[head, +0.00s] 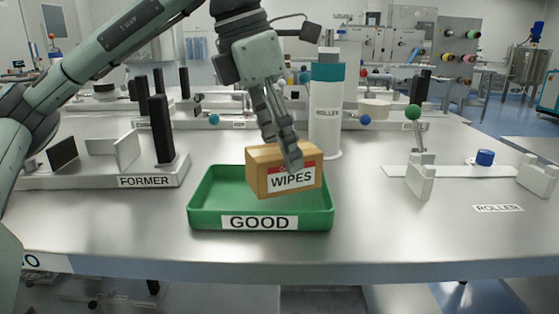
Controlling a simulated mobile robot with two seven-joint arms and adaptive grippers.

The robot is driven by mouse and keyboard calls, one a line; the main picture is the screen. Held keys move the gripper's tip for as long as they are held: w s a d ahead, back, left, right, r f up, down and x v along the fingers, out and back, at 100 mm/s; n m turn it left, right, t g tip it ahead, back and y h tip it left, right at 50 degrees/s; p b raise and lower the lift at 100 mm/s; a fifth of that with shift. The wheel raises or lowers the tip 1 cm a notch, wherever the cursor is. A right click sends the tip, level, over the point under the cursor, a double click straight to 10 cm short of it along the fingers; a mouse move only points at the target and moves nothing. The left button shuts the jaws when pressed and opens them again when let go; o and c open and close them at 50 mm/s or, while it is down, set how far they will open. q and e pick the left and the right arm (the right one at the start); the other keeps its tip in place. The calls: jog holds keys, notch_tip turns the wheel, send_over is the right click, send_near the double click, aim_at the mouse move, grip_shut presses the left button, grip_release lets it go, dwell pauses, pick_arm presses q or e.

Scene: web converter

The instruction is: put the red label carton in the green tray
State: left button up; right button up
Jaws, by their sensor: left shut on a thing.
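The brown carton (258,186) carries a white WIPES label with a red band at its top. The green tray (262,240) has a white GOOD label on its front wall and sits on the metal table near the front edge. My left gripper (290,160) comes down from above and is shut on the carton. The carton is over the right part of the tray and hides part of its far wall. I cannot tell whether the carton touches the tray floor. My right gripper is not in view.
A white roller cylinder with a teal top (327,110) stands just behind the carton. The FORMER block (145,180) with black posts is left of the tray. A white fixture with a green ball (413,112) is to the right. Bare table lies between tray and fixture.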

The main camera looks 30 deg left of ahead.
aim_at(275, 150)
pick_arm(q)
jog(key=shift+f, duration=1.35)
jog(key=shift+f, duration=0.1)
jog(key=o, duration=1.2)
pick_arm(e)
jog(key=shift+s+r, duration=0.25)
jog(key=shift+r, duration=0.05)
